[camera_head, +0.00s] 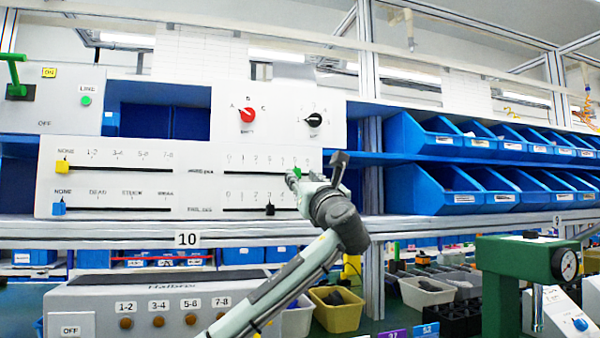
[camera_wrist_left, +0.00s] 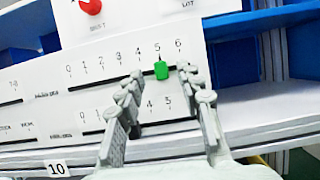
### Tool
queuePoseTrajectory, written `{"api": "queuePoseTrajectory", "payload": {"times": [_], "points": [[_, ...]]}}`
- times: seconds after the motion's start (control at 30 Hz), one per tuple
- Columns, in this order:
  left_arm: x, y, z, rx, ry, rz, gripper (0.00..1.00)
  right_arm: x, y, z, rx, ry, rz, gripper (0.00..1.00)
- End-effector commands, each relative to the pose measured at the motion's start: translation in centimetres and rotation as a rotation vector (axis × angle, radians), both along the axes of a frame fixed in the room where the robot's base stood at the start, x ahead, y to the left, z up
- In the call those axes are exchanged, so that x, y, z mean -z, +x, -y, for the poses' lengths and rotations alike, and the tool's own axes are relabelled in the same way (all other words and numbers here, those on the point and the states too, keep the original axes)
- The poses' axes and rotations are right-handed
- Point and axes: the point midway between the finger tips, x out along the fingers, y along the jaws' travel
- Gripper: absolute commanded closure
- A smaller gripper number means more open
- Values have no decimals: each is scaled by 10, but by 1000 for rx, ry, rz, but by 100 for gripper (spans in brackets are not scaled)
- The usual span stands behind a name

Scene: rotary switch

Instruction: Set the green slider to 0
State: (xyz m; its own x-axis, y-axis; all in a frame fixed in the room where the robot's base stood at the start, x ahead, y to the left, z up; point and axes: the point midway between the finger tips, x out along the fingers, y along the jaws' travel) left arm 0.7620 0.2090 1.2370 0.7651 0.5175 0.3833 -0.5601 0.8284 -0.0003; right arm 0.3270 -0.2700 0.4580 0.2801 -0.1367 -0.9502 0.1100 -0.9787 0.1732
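The green slider (camera_wrist_left: 161,70) sits on the upper numbered slot of the white panel (camera_wrist_left: 110,62), just below the 5 mark in the left wrist view. It also shows in the head view (camera_head: 297,172), near the right end of its slot. My left gripper (camera_wrist_left: 160,76) is open. Its two fingers reach toward the panel, one on each side of the slider in the picture, with gaps to both. Whether the fingertips are level with the slider in depth is hard to tell. In the head view the left gripper (camera_head: 294,179) partly overlaps the slider's area. My right gripper is not in view.
A black slider (camera_head: 270,209) sits on the slot below. Yellow (camera_head: 62,167) and blue (camera_head: 59,208) sliders are at the panel's left. Red (camera_head: 247,115) and black (camera_head: 314,120) knobs are above. Blue bins (camera_head: 430,190) stand right; a green press (camera_head: 515,270) stands front right.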

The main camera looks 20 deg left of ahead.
Motion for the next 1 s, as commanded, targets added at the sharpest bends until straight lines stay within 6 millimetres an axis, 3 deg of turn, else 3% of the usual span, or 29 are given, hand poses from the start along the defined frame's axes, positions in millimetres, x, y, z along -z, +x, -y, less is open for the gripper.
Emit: {"api": "queuePoseTrajectory", "payload": {"times": [0.2, 0.53, 0.83, 1.0], "points": [[-10, 20, -14, -1, 0, -1, 64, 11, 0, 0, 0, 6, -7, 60], [-11, 23, -16, 1, 0, -1, 64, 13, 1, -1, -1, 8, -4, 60], [-11, 23, -16, 0, -1, -1, 100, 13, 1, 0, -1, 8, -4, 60], [-11, 23, -16, 1, 0, -1, 100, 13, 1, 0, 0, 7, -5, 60]]}}
